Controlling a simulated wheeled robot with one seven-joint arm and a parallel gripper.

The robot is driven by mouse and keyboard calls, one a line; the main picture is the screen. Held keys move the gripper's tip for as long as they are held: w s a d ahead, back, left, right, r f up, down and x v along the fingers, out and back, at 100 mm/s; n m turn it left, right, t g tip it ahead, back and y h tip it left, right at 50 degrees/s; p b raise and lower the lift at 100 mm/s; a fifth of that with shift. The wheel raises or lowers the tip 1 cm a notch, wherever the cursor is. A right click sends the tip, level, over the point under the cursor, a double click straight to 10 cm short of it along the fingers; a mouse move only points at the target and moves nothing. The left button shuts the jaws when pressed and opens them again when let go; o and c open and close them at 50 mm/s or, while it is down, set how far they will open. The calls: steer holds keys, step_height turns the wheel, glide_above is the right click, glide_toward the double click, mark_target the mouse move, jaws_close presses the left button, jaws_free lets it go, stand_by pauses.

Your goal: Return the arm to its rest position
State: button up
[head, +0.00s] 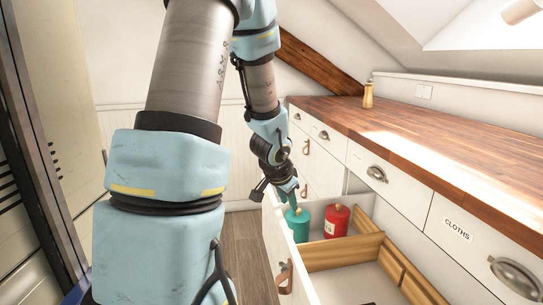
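My arm reaches down from the top of the head view. My gripper (289,193) is at its far end, over the left edge of an open drawer (343,201). A teal canister (298,227) stands in the drawer directly below my gripper. The fingertips are close to the canister's top, and I cannot tell whether they touch it. The fingers are small and overlap in this view, so their opening is unclear.
A red canister (336,220) stands right of the teal one. Wooden dividers (342,253) split the drawer. A wooden countertop (430,135) runs above closed drawers, with a small brass-coloured shaker (368,95) on it. Floor (243,245) shows left of the open drawer.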

steer(key=s+a+r+n+g+y, duration=0.1)
steer(key=s+a+r+n+g, duration=0.1)
steer(key=s+a+n, duration=0.35)
steer(key=s+a+r+n+g+y, duration=0.1)
steer(key=s+a+n+g, duration=0.15)
steer(key=s+a, duration=0.55)
step_height(320, 180, up, 13)
steer(key=s+d+p, duration=0.1)
steer(key=d+p, duration=0.1)
steer(key=p, duration=1.1)
steer(key=shift+s+d+r+n, duration=0.15)
steer(key=shift+s+n, duration=0.1)
steer(key=shift+n, duration=0.15)
steer(key=shift+t, duration=0.25)
steer(key=shift+c, duration=0.2)
